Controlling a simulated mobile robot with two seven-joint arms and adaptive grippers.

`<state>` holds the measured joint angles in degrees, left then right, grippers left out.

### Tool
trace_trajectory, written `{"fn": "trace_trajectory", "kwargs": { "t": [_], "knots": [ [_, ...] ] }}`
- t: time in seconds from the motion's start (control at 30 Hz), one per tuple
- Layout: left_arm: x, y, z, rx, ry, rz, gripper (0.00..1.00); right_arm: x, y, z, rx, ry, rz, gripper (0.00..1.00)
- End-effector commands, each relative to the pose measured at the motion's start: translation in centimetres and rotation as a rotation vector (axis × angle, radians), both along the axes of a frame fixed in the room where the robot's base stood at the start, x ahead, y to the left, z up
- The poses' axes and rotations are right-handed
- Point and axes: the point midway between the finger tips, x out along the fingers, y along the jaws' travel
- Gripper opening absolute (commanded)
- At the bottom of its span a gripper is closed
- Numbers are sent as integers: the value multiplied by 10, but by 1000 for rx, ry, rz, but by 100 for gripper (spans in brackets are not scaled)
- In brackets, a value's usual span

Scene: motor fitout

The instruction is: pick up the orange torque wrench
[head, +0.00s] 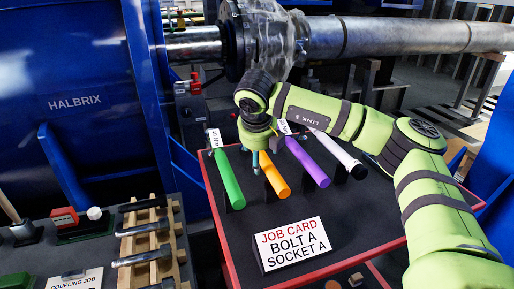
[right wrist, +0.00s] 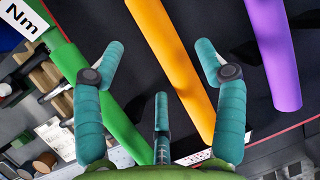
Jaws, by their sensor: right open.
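The orange torque wrench (head: 275,178) lies on the dark top of the red-edged cart, between a green wrench (head: 229,180) and a purple one (head: 308,163). My right gripper (head: 262,160) is over its far end, which the gripper partly hides in the head view. In the right wrist view, the orange wrench (right wrist: 180,70) runs between the spread teal fingers of my open right gripper (right wrist: 160,55). It lies nearer the right-hand finger, and I cannot tell if they touch. My left gripper is not in view.
A black-and-white wrench (head: 338,152) lies right of the purple one. A job card (head: 292,244) stands at the cart's front, reading "BOLT A, SOCKET A". A wooden rack (head: 150,245) of tools is at the left. A large shaft (head: 400,36) crosses behind.

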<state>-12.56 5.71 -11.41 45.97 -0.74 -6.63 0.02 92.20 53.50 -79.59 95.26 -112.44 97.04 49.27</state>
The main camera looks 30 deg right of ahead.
Motion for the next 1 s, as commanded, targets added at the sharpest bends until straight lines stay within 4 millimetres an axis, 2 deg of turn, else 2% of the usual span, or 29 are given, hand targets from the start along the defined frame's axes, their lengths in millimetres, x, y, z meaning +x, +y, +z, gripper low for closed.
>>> {"fn": "trace_trajectory", "kwargs": {
  "t": [0.17,0.3,1.0],
  "knots": [
    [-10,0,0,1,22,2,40,11,-11,-24,-2,4,-2,72],
    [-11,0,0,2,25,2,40,15,-14,-34,0,2,-1,72],
    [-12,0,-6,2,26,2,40,15,-14,-39,0,1,0,72]
  ]
}}
